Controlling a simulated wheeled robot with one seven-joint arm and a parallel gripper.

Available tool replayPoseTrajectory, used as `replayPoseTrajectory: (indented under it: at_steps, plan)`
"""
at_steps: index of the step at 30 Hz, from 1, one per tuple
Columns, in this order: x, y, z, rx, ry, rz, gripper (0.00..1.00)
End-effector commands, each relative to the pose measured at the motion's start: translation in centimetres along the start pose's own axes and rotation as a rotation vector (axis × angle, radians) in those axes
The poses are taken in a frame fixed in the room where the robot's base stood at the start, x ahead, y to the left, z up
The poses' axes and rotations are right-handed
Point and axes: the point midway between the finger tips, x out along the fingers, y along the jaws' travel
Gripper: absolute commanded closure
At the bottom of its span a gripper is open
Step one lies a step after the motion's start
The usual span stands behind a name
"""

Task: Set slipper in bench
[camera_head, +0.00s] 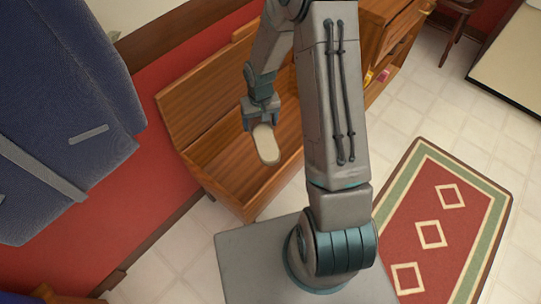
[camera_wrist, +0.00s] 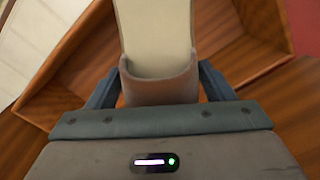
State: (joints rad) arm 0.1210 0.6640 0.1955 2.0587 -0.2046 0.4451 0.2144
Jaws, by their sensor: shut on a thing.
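The slipper (camera_head: 266,144) is beige on top and hangs from my gripper (camera_head: 262,110) in the head view. In the wrist view the slipper (camera_wrist: 158,70) lies between the two fingers of my gripper (camera_wrist: 160,92), which are shut on it at one end. The wooden bench (camera_head: 232,200) has an open box below a raised back. The slipper is over the open box of the bench; its exact height above the bottom is hard to tell. The bench also shows in the wrist view (camera_wrist: 75,72), around and below the slipper.
A red wall (camera_head: 150,185) is behind the bench, with blue clothing (camera_head: 65,130) hanging at the left. More wooden furniture (camera_head: 385,30) with small coloured items stands beyond my arm. A red patterned rug (camera_head: 440,215) lies on the tiled floor at the right.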

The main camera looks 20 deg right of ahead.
Motion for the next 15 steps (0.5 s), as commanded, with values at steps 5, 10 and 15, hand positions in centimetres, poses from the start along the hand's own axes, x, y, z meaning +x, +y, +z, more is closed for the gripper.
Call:
replayPoseTrajectory:
  at_steps: [5, 10, 15]
  plan:
    - [1.9, 0.5, -1.1, -0.02, 0.007, 0.005, 0.5]
    - [2.8, 1.1, -1.9, -0.084, 0.008, 0.016, 0.5]
    - [4.5, 1.9, -3.0, -0.277, 0.008, 0.03, 0.5]
